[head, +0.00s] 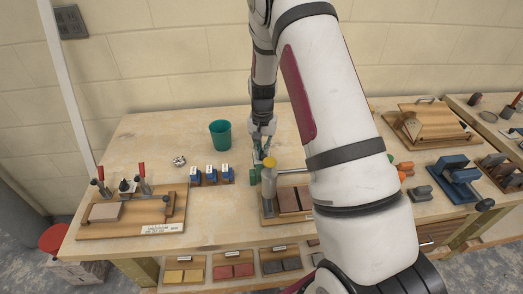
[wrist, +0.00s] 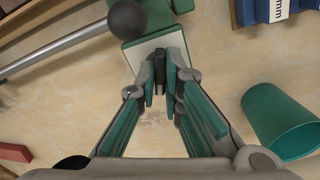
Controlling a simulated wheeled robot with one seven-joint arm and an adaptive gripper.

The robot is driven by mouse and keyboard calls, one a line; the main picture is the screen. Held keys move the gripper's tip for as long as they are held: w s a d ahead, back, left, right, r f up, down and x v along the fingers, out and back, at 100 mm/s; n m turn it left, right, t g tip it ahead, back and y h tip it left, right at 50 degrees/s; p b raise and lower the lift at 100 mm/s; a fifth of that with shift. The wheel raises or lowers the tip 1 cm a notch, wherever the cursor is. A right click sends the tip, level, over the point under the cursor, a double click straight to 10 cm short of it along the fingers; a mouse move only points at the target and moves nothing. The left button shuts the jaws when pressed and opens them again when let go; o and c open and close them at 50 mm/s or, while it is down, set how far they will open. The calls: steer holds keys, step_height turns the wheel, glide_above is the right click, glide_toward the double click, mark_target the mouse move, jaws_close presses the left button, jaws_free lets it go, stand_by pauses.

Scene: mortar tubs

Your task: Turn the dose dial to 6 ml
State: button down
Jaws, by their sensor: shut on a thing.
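The dose device shows in the wrist view as a green body (wrist: 150,15) with a pale dial face (wrist: 140,50) at the top middle. My gripper (wrist: 166,78) reaches onto that face, its fingertips close together on a small dark dial knob (wrist: 159,62). The fingers hide most of the knob, and I cannot read the scale or the pointer. In the head view my gripper (head: 263,138) points down at the green and white device (head: 257,157), beside a grey cylinder with a yellow top (head: 269,174).
A grey rod with a black ball end (wrist: 127,19) lies close left of my fingers. A teal cup (head: 220,134) and blue labelled blocks (head: 210,178) stand to the left. A wooden clamp fixture (head: 130,215) is farther left. Bare tabletop lies between them.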

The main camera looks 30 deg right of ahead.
mark_target(262, 152)
steer(key=shift+n, duration=1.7)
steer(key=c, duration=1.7)
jaws_free()
step_height(262, 152, up, 12)
steer(key=shift+r, duration=0.1)
